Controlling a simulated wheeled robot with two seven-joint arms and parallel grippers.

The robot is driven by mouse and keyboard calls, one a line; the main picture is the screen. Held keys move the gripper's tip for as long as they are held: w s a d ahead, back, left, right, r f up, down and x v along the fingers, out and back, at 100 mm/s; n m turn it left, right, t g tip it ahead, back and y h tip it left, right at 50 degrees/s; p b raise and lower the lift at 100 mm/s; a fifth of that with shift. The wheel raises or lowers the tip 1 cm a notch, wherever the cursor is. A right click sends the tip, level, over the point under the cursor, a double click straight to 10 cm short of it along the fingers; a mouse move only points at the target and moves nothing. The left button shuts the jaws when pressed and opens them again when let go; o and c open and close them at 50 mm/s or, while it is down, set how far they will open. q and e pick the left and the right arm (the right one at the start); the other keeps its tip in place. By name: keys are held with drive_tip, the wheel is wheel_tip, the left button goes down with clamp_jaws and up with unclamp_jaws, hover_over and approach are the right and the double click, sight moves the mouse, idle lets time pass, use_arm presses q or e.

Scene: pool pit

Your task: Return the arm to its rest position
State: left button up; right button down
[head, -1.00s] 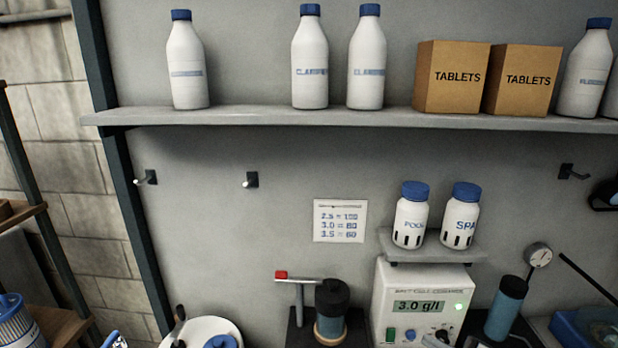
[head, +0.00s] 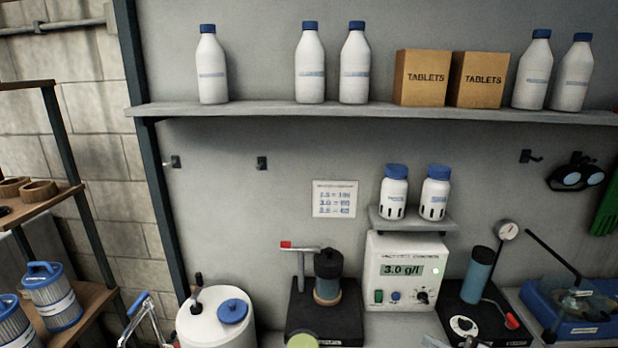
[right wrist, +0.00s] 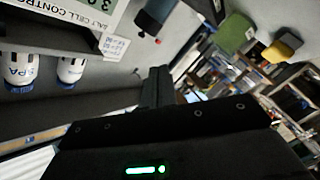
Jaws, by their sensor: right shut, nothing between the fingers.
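My right gripper (right wrist: 157,78) shows in the right wrist view as a dark body with its narrow fingers together. It is shut and empty, held in open air clear of the things around it. In the head view only a small pale piece, perhaps of this gripper, shows at the bottom edge in front of the control box; I cannot be sure of it. My left gripper is not in view.
The salt control box (head: 406,250) reads 3.0 g/l, below two white bottles on a small ledge (head: 412,224). Left of it stands a black-based stand (head: 345,325), then a white tub (head: 205,330). The long shelf (head: 300,110) holds bottles and TABLETS boxes.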

drive_tip(key=s+a+f+m+h, duration=0.2)
drive_tip(key=s+m, duration=0.1)
drive_tip(key=s+a+f+m+h, duration=0.2)
drive_tip(key=f+m+h, duration=0.1)
drive_tip(key=s+a+f+m+h, duration=0.1)
drive_tip(key=s+f+m+h, duration=0.1)
drive_tip(key=s+f+m, duration=0.1)
drive_tip(key=shift+s+a+f+g+h, duration=0.15)
drive_tip(key=shift+s+a+g+h, duration=0.2)
drive_tip(key=shift+a+g+h, duration=0.05)
drive_tip(key=s+d+f+m+g+h, duration=0.15)
drive_tip(key=s+m+g, duration=0.25)
drive_tip(key=s, duration=0.7)
drive_tip(key=s+d+f+m+g+h, duration=0.1)
drive_tip(key=s+f+m+g+h, duration=0.3)
drive_tip(key=s, duration=0.6)
wheel_tip(320, 180, down, 33)
drive_tip(key=s+n+g+y+b, duration=0.1)
drive_tip(key=s+g+y+b, duration=0.1)
drive_tip(key=b, duration=0.4)
use_arm(q)
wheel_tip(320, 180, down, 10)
drive_tip(key=b, duration=0.4)
use_arm(e)
drive_tip(key=s+d+f+g, duration=0.1)
drive_tip(key=s+d+f, duration=0.1)
drive_tip(key=s+f, duration=1.3)
wheel_tip(320, 180, down, 3)
drive_tip(key=shift+s+d+f, duration=0.15)
drive_tip(key=shift+s+d, duration=0.15)
